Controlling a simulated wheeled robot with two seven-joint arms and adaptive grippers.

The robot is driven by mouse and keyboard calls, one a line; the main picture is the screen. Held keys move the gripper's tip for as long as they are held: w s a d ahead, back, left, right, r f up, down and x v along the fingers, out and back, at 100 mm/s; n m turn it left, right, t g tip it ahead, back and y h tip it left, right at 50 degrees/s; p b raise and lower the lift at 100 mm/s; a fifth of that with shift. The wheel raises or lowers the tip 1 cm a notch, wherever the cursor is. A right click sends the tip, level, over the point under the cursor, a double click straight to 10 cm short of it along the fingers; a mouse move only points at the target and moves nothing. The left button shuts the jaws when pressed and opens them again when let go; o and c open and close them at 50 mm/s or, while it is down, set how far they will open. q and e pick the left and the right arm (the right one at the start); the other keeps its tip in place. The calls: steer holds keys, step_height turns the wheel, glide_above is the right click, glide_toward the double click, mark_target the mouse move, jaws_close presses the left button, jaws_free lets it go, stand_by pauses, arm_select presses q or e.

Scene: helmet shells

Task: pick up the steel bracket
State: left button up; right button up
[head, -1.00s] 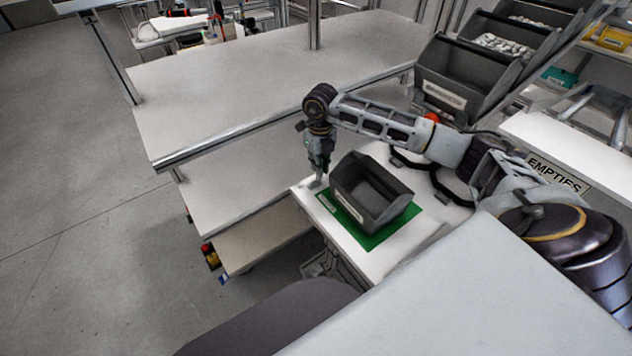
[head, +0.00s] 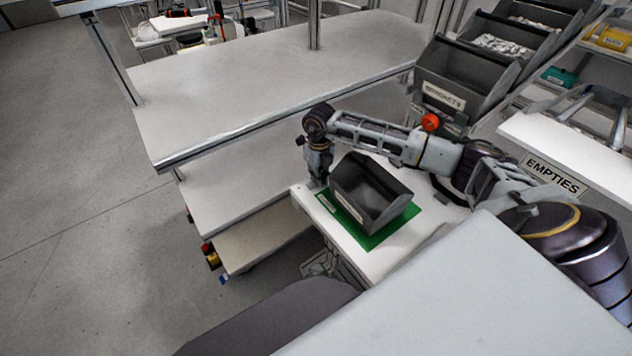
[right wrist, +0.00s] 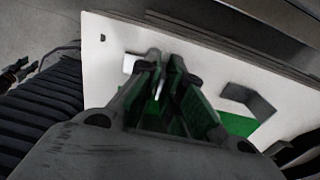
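My right gripper (head: 317,182) points down at the left corner of the small white table, beside the grey bin. In the right wrist view its two fingers (right wrist: 166,60) reach over the white tabletop with a narrow gap between their tips. A small pale piece (right wrist: 130,63), possibly the steel bracket, lies just left of the fingertips in that view; the fingers may hide part of it. The bracket does not show clearly in the head view, where the gripper covers that spot. My left gripper is not in view.
An open dark grey bin (head: 368,192) stands on a green mat (head: 375,239) close right of my gripper. A long white shelf bench (head: 250,75) lies behind. A bin labelled for brackets (head: 450,75) and an "EMPTIES" shelf (head: 560,150) are at the right.

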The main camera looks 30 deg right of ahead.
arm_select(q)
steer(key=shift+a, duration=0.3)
arm_select(e)
jaws_close()
step_height(320, 180, up, 8)
steer(key=shift+r, duration=1)
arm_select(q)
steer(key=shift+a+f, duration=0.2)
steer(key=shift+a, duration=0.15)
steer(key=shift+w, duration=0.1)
